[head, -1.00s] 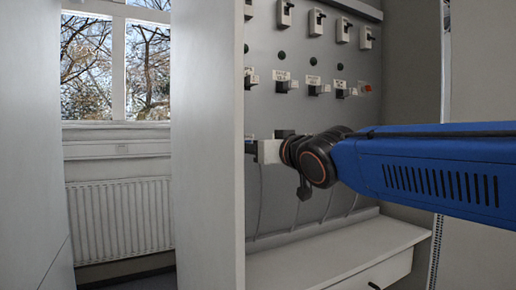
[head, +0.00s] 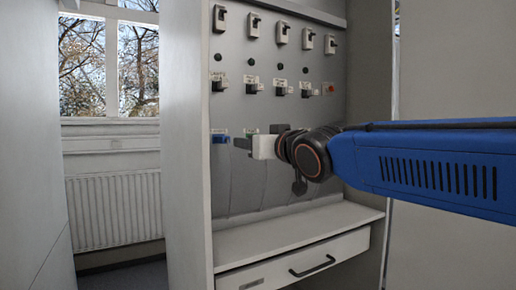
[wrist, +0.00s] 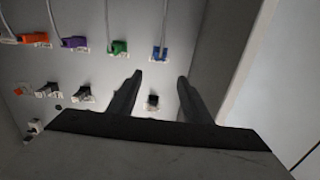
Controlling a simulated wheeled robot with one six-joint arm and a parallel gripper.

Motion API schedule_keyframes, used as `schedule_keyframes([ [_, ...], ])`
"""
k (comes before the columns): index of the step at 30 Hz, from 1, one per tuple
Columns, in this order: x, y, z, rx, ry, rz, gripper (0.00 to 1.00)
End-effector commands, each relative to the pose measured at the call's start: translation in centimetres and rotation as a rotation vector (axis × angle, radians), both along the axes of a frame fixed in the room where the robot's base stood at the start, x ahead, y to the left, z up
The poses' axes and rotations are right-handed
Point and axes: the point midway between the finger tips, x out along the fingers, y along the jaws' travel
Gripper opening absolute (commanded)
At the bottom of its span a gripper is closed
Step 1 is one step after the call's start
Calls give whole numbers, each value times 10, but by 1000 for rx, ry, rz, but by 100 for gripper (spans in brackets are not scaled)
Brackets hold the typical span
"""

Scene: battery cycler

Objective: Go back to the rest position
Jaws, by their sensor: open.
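My gripper (head: 242,143) reaches out from the right on my blue arm, in front of the grey cycler panel (head: 236,184). In the wrist view its two dark fingers (wrist: 158,80) stand apart with nothing held between them. A black socket (wrist: 152,102) shows in the gap behind them. A blue plug (head: 220,137) sits on the panel left of the gripper. It also shows in the wrist view (wrist: 160,53), along with a green plug (wrist: 119,47), a purple plug (wrist: 74,43) and an orange plug (wrist: 33,38), each with a cable. My wrist hides part of the panel's lower row.
The cabinet's pale side wall (head: 185,170) stands left of the panel. A ledge and a drawer with a dark handle (head: 312,266) lie below. A red switch (head: 329,88) is on the panel's right. A radiator (head: 115,208) and window are at the far left.

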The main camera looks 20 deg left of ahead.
Motion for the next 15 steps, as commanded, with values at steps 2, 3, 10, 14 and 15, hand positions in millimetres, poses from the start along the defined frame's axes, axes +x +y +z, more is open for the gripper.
schedule_keyframes([
  [2,0,0,0,0,0,-1,45],
  [3,0,0,0,0,0,-1,45],
  [10,15,-40,-18,-41,35,-62,45],
  [14,31,-104,-51,-107,98,-157,45],
  [15,34,-125,-63,-131,123,-189,45],
])
